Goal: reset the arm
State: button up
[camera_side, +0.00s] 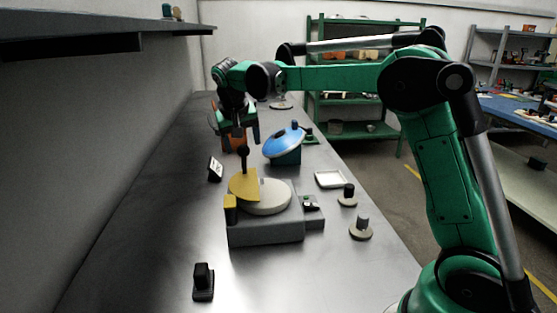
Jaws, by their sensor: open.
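My arm reaches from the right across the bench, bent, with its end hanging down toward the far middle. My gripper (236,127) is open, with its green fingers apart to the left and right. I see nothing held in it.
A blue tilted dome (284,143) on a dark teal block stands right of my gripper. A white tray (329,179) and two knobbed discs (347,196), (361,229) lie along the right edge. A black block (203,280) is in front. The bench's left side is mostly clear.

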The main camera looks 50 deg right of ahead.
jog(key=s+a+f+n+t+y, duration=0.1)
jog(key=s+a+n+t+y, duration=0.1)
jog(key=s+a, duration=0.3)
jog(key=s+a+f+n+t+y, duration=0.2)
jog(key=s+a+n, duration=0.2)
jog(key=s, duration=0.8)
jog(key=shift+s+a+f+n+t, duration=0.2)
jog(key=shift+s+a+n+t, duration=0.15)
jog(key=shift+a, duration=0.2)
